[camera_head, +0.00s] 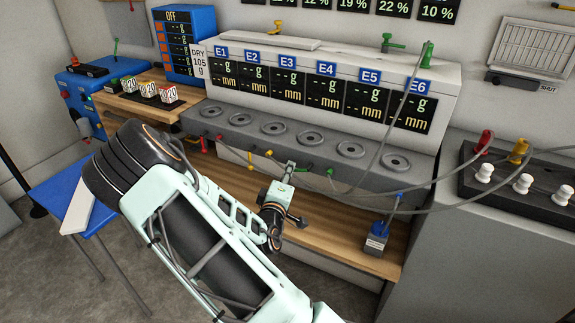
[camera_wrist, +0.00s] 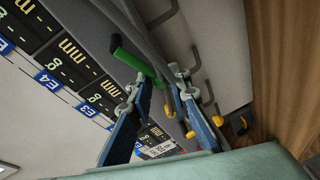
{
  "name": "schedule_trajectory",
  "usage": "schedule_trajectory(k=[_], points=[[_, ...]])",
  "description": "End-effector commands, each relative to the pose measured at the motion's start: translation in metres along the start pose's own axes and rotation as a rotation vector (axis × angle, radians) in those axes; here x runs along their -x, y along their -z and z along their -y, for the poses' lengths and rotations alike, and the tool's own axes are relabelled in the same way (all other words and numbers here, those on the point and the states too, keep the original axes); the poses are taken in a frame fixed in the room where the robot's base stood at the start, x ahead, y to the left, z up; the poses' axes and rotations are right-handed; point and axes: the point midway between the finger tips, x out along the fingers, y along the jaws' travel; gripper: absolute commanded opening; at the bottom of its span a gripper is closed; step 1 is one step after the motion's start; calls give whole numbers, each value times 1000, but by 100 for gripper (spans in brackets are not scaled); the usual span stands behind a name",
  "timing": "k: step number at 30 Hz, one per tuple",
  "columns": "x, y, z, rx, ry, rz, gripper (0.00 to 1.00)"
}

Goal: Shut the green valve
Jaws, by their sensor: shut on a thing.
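The green valve's handle (camera_wrist: 136,60) shows in the wrist view as a green bar with a darker upright end. It passes between the fingertips of my gripper (camera_wrist: 158,76), which are shut on it. In the head view my gripper (camera_head: 289,168) is at the front of the grey bench, below the row of round plates. Small green parts (camera_head: 330,172) show just right of it there. The gripper partly hides the held part in that view, and I cannot tell the handle's exact angle.
Red and yellow handles (camera_head: 268,153) line the bench front to the left. Grey hoses (camera_head: 440,208) run across on the right. A blue stool (camera_head: 60,200) stands at the left.

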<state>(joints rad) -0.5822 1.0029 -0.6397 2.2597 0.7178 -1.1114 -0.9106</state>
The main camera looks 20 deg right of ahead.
Motion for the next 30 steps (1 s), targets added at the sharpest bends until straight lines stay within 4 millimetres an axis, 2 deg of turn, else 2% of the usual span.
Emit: schedule_trajectory(k=[12,30], points=[[4,-21,17,387,106,74,0],[9,-50,26,913,229,165,0]])
